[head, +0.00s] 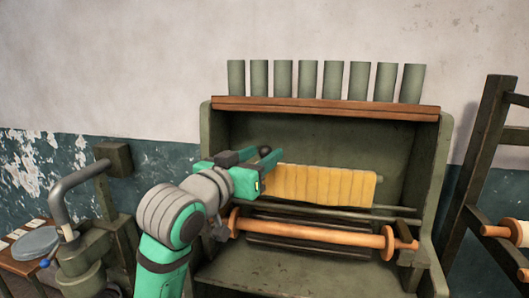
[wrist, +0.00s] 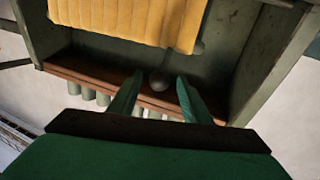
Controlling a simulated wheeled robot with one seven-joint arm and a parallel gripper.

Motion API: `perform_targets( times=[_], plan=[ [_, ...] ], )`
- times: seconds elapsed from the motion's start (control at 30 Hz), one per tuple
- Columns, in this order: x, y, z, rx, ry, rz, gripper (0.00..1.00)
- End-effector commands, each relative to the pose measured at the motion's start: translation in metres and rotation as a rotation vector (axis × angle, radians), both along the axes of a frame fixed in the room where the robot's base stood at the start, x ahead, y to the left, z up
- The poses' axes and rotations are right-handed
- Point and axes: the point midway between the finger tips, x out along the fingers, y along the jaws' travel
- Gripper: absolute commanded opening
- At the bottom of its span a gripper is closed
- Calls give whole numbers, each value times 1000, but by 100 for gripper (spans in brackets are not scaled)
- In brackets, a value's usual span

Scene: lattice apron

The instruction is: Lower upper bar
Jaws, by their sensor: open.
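A ribbed yellow panel (head: 318,186) hangs inside an open green cabinet frame (head: 428,170). A small stub (head: 380,179) shows at its right end; I cannot tell whether it belongs to the upper bar, which is otherwise hidden. My gripper (head: 262,163) is at the panel's left end. In the wrist view my gripper (wrist: 160,80) is open, with a dark round knob (wrist: 158,83) on a thin stem between its fingers. I cannot tell whether the fingers touch it. The yellow panel (wrist: 130,18) shows beyond.
Below the panel are a thin dark rod (head: 345,213) and a wooden roller (head: 310,233) with orange end discs. Several grey-green cylinders (head: 306,80) stand on the brown top shelf (head: 330,108). A machine with a curved pipe (head: 70,190) is left; a dark wooden frame (head: 480,150) is right.

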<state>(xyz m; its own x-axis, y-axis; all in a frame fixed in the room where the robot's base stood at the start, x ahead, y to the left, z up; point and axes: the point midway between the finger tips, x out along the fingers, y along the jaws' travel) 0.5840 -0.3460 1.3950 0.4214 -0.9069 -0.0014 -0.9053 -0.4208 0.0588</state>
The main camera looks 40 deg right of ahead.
Motion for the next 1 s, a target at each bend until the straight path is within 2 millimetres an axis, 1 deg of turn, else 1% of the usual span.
perform_targets(
  times=[0.1, 0.2, 0.57, 0.6, 0.67, 0.7, 0.73, 0.77, 1.0],
  plan=[
    [6, -13, 0, -1, 2, -1, 44],
    [9, -18, 0, 0, 1, 0, 44],
    [12, -20, 0, -1, 0, 5, 44],
    [12, -20, 0, -1, 1, 5, 35],
    [12, -20, 0, -1, 1, 5, 20],
    [12, -20, 0, -1, 1, 5, 11],
    [12, -20, 0, -1, 1, 5, 4],
    [12, -20, 0, -1, 1, 5, 0],
    [12, -17, -1, -8, -5, 6, 0]
  ],
)
